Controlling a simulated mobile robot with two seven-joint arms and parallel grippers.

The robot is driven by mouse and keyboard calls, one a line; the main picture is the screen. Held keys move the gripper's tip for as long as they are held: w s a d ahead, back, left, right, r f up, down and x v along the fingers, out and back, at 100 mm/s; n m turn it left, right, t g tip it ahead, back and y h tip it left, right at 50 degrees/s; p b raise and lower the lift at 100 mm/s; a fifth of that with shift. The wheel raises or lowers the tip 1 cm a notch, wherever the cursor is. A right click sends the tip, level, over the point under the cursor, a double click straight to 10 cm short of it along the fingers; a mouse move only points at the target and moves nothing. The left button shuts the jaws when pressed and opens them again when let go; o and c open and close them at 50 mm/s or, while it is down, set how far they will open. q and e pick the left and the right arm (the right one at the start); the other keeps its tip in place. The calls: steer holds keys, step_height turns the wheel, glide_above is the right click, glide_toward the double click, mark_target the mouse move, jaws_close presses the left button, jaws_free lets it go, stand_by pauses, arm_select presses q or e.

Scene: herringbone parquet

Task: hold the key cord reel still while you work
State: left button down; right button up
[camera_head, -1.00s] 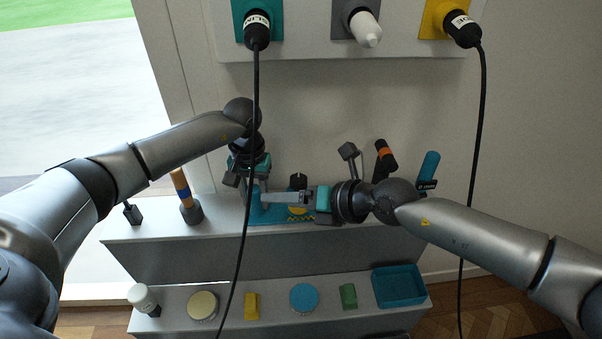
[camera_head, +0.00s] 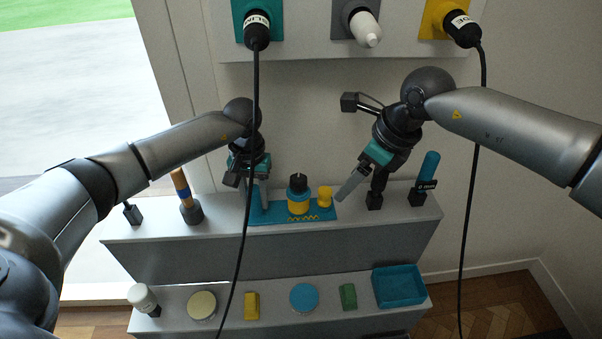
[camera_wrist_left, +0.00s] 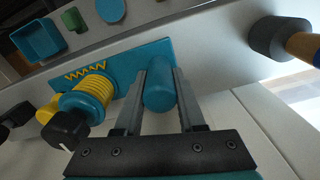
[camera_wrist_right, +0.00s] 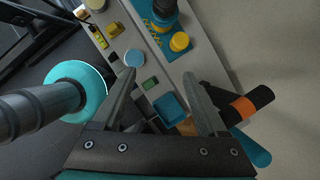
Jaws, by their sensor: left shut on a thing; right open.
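The key cord reel (camera_head: 299,205) stands on a teal base plate (camera_head: 283,218) on the upper shelf. It has a yellow and teal spool and a black top; the left wrist view shows the yellow coils (camera_wrist_left: 90,100). A small yellow knob (camera_head: 324,196) stands at the plate's right end. My left gripper (camera_head: 262,204) is shut on the teal post (camera_wrist_left: 159,97) at the plate's left end. The post is mostly hidden in the head view. My right gripper (camera_head: 343,197) is open and empty, right of the yellow knob and apart from it.
A black and orange handle (camera_wrist_right: 243,108) stands beside my right gripper, with a teal handle (camera_head: 430,166) further right. A blue-banded handle (camera_head: 185,195) stands left. The lower shelf holds small items and a teal tray (camera_head: 398,287). Black cables (camera_head: 248,150) hang from plugs above.

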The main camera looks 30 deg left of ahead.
glide_above(298, 178)
steer(key=d, duration=0.3)
steer(key=shift+x, duration=2.55)
steer(key=shift+s+a, duration=0.15)
steer(key=shift+s, duration=0.05)
jaws_close()
